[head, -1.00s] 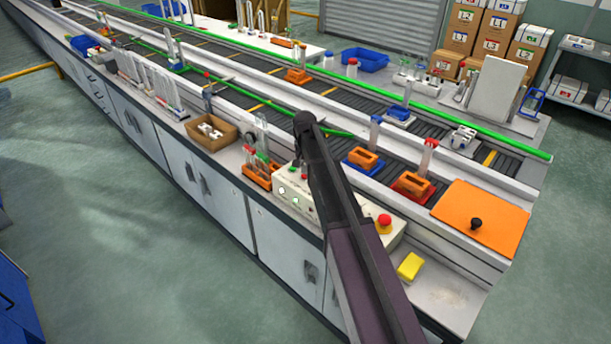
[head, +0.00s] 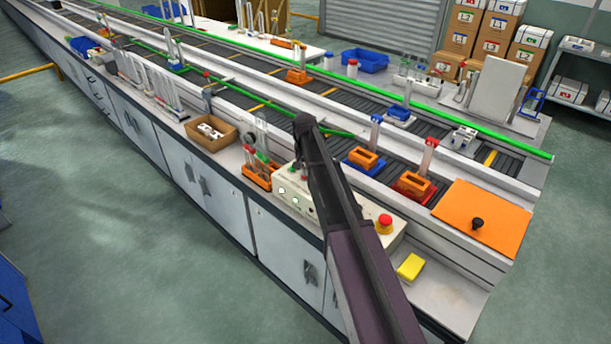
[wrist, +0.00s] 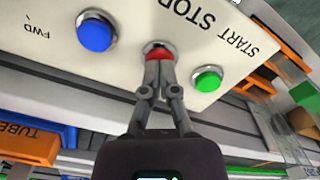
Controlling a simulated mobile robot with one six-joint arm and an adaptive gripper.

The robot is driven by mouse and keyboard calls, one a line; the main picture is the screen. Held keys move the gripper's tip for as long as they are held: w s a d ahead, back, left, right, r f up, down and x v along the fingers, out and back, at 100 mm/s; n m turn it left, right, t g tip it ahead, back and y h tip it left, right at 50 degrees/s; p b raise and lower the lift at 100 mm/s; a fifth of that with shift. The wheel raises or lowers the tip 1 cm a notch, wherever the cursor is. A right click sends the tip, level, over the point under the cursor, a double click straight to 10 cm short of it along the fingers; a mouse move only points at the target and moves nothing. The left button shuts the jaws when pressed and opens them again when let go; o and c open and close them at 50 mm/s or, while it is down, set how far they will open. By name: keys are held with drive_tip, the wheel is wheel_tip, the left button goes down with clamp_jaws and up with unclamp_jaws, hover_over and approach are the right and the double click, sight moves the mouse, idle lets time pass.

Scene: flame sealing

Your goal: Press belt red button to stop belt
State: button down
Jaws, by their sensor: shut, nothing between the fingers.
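The white control box (head: 292,191) stands at the bench's front edge, partly behind my arm in the head view. In the wrist view its panel (wrist: 178,18) carries a red button (wrist: 158,51) marked STOP, between a blue button (wrist: 95,31) marked FWD and a green button (wrist: 207,80) marked START. My gripper (wrist: 158,58) is shut and empty. Its fingertips overlap the lower part of the red button and appear to be at its face; whether it is pushed in cannot be told. In the head view my arm mostly hides the gripper.
A red mushroom button (head: 384,222) on a yellow base sits right of my arm, near a yellow block (head: 410,267). An orange tube rack (head: 257,176) stands left of the control box. Orange holders on blue and red trays (head: 412,190) stand on the conveyor behind.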

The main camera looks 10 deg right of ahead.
idle(0.3)
wheel_tip(320, 180, up, 8)
drive_tip(key=p, duration=0.8)
drive_tip(key=shift+f, duration=0.1)
idle(0.8)
drive_tip(key=s+n, duration=0.4)
drive_tip(key=s, duration=2.5)
drive_tip(key=shift+n, duration=0.4)
drive_tip(key=shift+d, duration=0.1)
drive_tip(key=shift+d, duration=0.1)
